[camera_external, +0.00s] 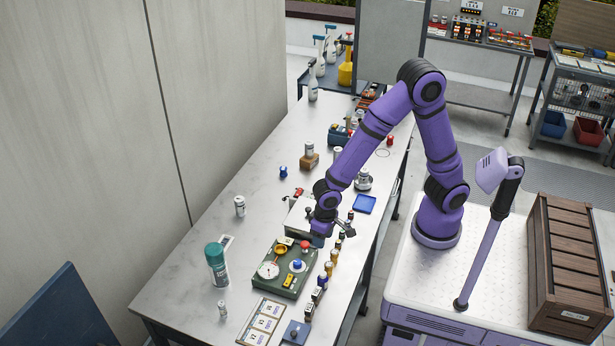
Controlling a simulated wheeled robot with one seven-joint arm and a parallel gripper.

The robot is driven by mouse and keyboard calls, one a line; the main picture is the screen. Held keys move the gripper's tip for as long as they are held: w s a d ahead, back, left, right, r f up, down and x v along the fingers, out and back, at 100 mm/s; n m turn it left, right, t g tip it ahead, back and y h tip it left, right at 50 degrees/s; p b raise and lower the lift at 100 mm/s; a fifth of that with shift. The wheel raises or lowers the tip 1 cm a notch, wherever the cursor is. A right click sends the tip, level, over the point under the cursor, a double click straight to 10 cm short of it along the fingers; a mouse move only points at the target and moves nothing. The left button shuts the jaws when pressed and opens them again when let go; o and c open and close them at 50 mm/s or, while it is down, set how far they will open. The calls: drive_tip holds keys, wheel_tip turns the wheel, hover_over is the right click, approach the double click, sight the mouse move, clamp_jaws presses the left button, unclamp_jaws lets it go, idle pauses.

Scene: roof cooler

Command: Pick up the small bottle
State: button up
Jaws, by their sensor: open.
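My gripper (333,232) is open above the right side of the long table, beyond the green tray. No object shows between its fingers, though the arm hides part of that spot. A row of several small bottles (328,268) runs along the table's right edge, close to the gripper and toward the camera; some look amber with dark caps. I cannot tell which one is the task's small bottle.
The green tray (262,284) holds a dial and coloured knobs. A teal-capped bottle (217,266) stands left of it. A label card (266,314) and a blue box (296,333) lie in front. A blue tray (365,204) lies behind the gripper. The table's left side is mostly clear.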

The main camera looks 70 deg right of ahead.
hover_over(323, 273)
wheel_tip(323, 273, down, 6)
drive_tip(key=shift+a+r, duration=0.15)
drive_tip(key=shift+s+f, duration=0.1)
drive_tip(key=shift+f, duration=5.25)
drive_tip(key=c, duration=0.6)
